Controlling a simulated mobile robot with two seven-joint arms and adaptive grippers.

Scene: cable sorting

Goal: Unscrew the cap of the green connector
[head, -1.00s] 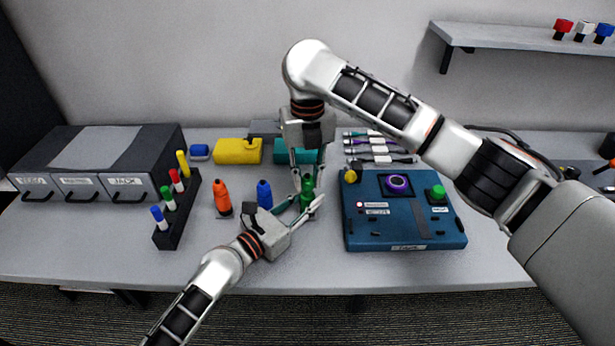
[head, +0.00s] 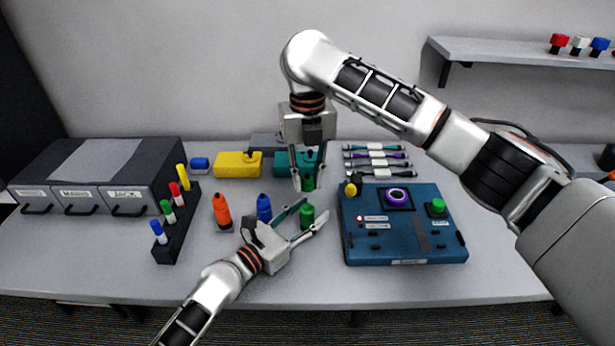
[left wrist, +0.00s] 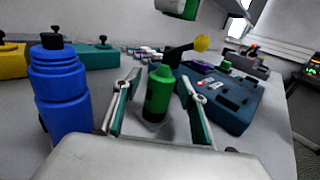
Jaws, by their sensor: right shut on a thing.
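The green connector's body (head: 307,217) stands upright on the table, a dark green cylinder. In the left wrist view the body (left wrist: 157,93) stands between the two spread fingers of my left gripper (head: 314,210), with gaps at both sides. That gripper is open. My right gripper (head: 308,180) points down above and behind the body, shut on the green cap (head: 309,183). The cap is raised clear of the body.
A blue connector (head: 264,207) and an orange one (head: 222,210) stand to the left, near the marker rack (head: 178,226). A blue control box (head: 405,250) with a yellow-knobbed lever is close on the right. Yellow (head: 238,165) and teal cases lie behind. The front table strip is clear.

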